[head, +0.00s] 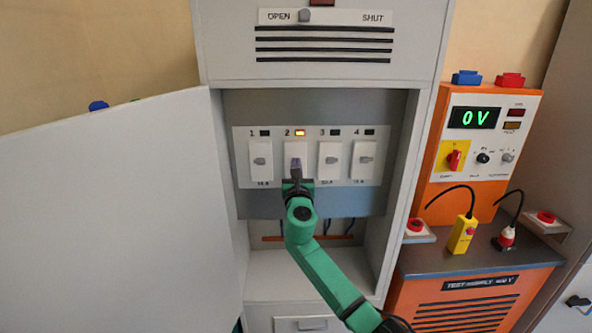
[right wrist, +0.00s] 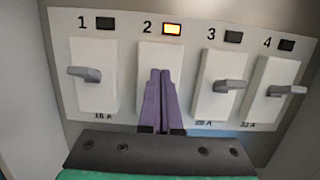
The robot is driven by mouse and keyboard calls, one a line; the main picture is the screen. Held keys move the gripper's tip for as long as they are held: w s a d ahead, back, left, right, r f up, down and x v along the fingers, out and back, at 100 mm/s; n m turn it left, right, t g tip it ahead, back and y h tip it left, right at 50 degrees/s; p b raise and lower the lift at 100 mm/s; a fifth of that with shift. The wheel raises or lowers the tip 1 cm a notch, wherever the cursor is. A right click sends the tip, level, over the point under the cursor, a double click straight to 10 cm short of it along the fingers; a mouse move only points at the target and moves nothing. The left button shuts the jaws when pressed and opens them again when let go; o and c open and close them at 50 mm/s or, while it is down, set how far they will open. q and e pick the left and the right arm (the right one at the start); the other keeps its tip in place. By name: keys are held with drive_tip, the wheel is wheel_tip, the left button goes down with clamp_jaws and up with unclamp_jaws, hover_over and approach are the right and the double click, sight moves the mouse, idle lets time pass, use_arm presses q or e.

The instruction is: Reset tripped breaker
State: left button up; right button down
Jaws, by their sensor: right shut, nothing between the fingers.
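The white breaker panel (head: 241,150) is inside the open cabinet, with breakers numbered 1 to 4. The lamp above breaker 2 (head: 300,133) glows amber; the other lamps are dark. My right gripper (head: 296,165) is in front of breaker 2 (head: 289,147). In the right wrist view its purple fingers (right wrist: 160,73) are shut together over the face of breaker 2 (right wrist: 147,60) and hide its lever. Whether they touch it I cannot tell. Grey levers show on breaker 1 (right wrist: 84,74), breaker 3 (right wrist: 229,85) and breaker 4 (right wrist: 288,90). My left gripper is not in view.
The cabinet door (head: 110,210) stands wide open at the left. The cabinet's right side wall (head: 402,190) bounds the recess. At the right stands an orange test supply (head: 440,150) reading 0 V, with a yellow plug device (head: 462,235) on its ledge. An OPEN/SHUT slider (head: 304,16) sits above.

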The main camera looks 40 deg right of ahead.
drive_tip(key=shift+f, duration=0.1)
drive_tip(key=p+v, duration=0.1)
drive_tip(key=v, duration=0.7)
drive_tip(key=shift+f+p, duration=0.3)
drive_tip(key=shift+p, duration=0.1)
idle(0.4)
